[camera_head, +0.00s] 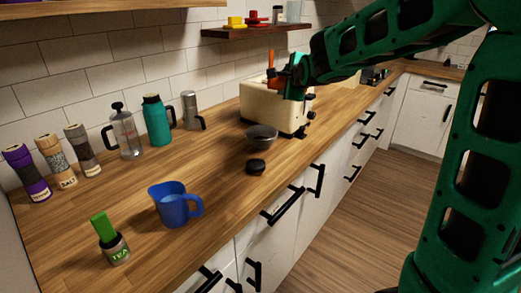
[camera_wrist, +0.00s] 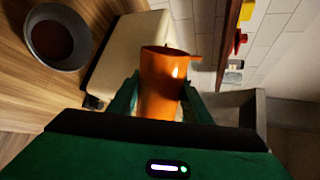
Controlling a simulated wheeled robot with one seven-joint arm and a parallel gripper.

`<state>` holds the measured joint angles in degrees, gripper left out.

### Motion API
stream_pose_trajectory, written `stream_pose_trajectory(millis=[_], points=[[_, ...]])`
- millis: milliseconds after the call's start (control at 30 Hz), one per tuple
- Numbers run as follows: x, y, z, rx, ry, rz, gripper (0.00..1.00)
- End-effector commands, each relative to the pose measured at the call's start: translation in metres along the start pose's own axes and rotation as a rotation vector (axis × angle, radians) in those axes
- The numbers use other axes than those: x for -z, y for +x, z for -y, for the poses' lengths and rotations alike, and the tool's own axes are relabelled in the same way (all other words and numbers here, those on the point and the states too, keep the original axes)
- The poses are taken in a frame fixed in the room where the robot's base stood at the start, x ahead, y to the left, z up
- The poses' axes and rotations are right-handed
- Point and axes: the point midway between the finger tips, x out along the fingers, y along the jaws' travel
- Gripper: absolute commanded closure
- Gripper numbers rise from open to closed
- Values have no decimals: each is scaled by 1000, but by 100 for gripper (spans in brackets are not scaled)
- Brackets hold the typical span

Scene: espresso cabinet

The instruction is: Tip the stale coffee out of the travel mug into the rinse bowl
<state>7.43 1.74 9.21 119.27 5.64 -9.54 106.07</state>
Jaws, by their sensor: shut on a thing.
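My gripper (camera_wrist: 160,98) is shut on an orange travel mug (camera_wrist: 162,75), with one finger on each side of it. In the head view the mug (camera_head: 271,58) shows only in part, above the cream machine, and my gripper (camera_head: 284,80) hides the rest. I cannot tell the mug's exact tilt or see its contents. The grey rinse bowl (camera_head: 262,134) stands on the counter in front of the machine, below and apart from the mug. In the wrist view the bowl (camera_wrist: 35,45) is at the upper left, with a brown surface inside.
The cream machine (camera_head: 262,106) stands close behind the bowl. A black round object (camera_head: 256,167) lies in front of the bowl. A blue jug (camera_head: 174,207), teal flask (camera_head: 156,122), French press (camera_head: 126,135) and grey pot (camera_head: 190,110) stand leftward. A shelf (camera_head: 255,30) hangs behind.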

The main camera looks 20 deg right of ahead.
Motion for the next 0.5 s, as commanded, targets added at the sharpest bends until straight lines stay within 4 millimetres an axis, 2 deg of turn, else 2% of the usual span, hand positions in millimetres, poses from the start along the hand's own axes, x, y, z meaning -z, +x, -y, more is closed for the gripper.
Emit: stream_pose_trajectory(millis=[267,333,500], points=[[10,1,-1,2,61,24,85],[15,1,-2,3,99,39,85],[14,-2,5,5,245,101,85]])
